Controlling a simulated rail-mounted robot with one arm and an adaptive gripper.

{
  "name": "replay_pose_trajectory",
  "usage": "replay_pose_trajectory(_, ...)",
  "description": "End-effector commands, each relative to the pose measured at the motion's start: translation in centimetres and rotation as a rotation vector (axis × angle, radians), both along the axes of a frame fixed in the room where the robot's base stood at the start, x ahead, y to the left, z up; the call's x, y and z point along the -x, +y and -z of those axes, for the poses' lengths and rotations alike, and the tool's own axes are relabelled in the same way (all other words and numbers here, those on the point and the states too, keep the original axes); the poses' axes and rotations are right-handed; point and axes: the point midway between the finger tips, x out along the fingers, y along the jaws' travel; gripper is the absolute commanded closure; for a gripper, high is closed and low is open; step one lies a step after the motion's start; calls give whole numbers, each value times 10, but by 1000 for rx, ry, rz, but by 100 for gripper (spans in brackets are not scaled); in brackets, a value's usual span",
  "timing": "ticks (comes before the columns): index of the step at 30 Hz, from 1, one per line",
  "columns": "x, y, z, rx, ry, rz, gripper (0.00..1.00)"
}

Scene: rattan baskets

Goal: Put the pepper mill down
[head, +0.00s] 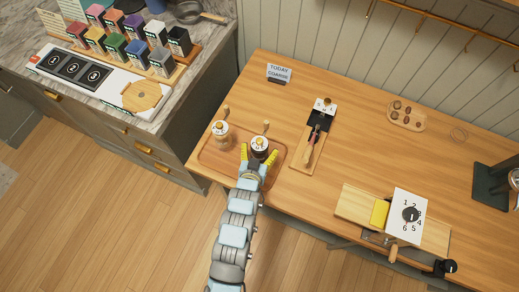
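A dark mill with a gold-coloured knob, which I take for the pepper mill (260,145), stands on a wooden tray (212,157) near the table's left end. It looks upright. My gripper (260,151) reaches in from the front, with one yellow finger on each side of the dark mill. The fingers are spread, and their tips look wider apart than the mill. The lower part of the mill is hidden by my gripper.
A wooden board (301,164) with a dark-handled tool lies right of the tray. A small sign (279,73) stands behind. A board with a yellow block (379,213) and a numbered card (407,203) are at the front right. The middle of the table is clear.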

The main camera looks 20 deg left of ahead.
Motion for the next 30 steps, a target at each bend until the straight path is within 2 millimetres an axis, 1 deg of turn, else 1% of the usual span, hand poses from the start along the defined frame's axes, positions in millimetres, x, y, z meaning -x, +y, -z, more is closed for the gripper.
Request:
replay_pose_trajectory(7,0,0,0,0,1,0,14)
replay_pose_trajectory(10,0,0,-3,0,0,0,14)
replay_pose_trajectory(14,7,-1,-6,-1,-1,-1,14)
replay_pose_trajectory(17,17,-3,-10,-3,-2,-1,14)
replay_pose_trajectory(30,71,-13,-32,-2,1,-3,14)
